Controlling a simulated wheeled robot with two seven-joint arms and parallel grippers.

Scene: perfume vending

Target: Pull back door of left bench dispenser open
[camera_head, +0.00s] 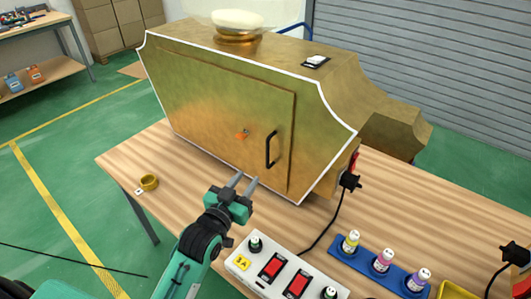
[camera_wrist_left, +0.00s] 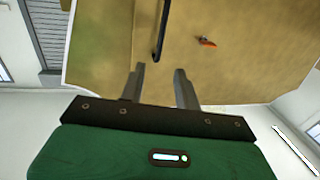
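The left bench dispenser (camera_head: 250,85) is a large gold cabinet with white edging on the wooden bench. Its back door (camera_head: 205,115) faces me and looks closed, with a black bar handle (camera_head: 271,149) near its right edge and a small orange key or knob (camera_head: 242,134) left of the handle. My left gripper (camera_head: 246,180) is open and empty, just below and left of the handle. In the left wrist view, the handle (camera_wrist_left: 162,32) and the orange piece (camera_wrist_left: 206,42) lie beyond the parted fingers (camera_wrist_left: 160,80); I see no contact. My right gripper is not in view.
A white power strip (camera_head: 285,270) with red switches and a blue tray (camera_head: 380,265) of small bottles lie on the bench (camera_head: 185,170) at front right. A black cable and plug (camera_head: 349,181) hang beside the cabinet.

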